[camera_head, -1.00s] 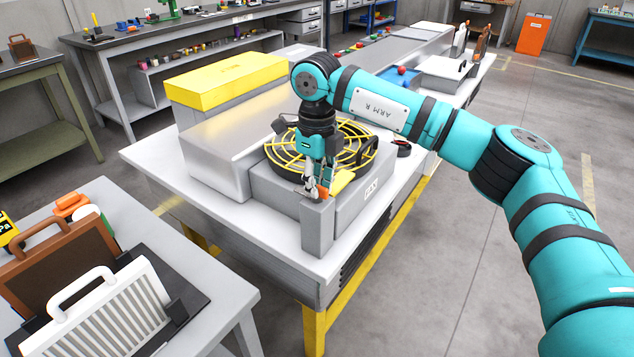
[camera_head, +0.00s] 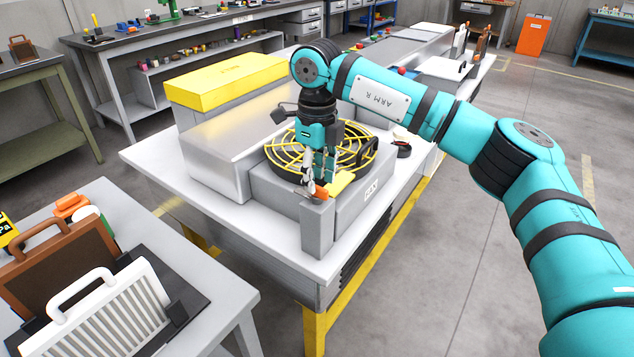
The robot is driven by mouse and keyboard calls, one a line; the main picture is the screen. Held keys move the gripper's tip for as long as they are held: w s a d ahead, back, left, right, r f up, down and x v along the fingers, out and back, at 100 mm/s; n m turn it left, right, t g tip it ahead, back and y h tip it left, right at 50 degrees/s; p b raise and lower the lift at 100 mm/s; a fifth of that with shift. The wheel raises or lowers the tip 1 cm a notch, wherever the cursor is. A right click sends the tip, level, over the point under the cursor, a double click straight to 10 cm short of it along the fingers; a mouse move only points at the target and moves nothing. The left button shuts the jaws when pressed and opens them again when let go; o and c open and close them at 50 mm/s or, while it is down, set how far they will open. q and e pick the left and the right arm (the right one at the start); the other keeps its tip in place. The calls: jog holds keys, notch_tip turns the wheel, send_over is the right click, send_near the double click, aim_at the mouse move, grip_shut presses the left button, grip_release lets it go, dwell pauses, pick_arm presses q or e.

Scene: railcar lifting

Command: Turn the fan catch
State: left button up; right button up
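The fan unit is a grey box (camera_head: 345,215) with a round yellow fan guard (camera_head: 285,153) on top, on the white-topped bench. A small yellow catch (camera_head: 340,183) with an orange part (camera_head: 321,191) sits at its front corner, above a grey post (camera_head: 317,228). My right gripper (camera_head: 317,183) points down at the catch, with its fingertips at the orange part. The fingers look close together, but I cannot tell whether they grip it. The gripper hides part of the guard and catch. My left gripper is not in view.
A metal housing (camera_head: 225,150) and a yellow-topped box (camera_head: 228,82) stand behind and left of the fan. A black ring-shaped item (camera_head: 403,150) lies right of it. A side table at lower left holds a brown panel (camera_head: 62,265) and a white slatted panel (camera_head: 105,315).

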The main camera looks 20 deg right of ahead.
aim_at(317, 186)
notch_tip(317, 186, up, 10)
dwell(0.3)
jog(key=shift+f, duration=0.15)
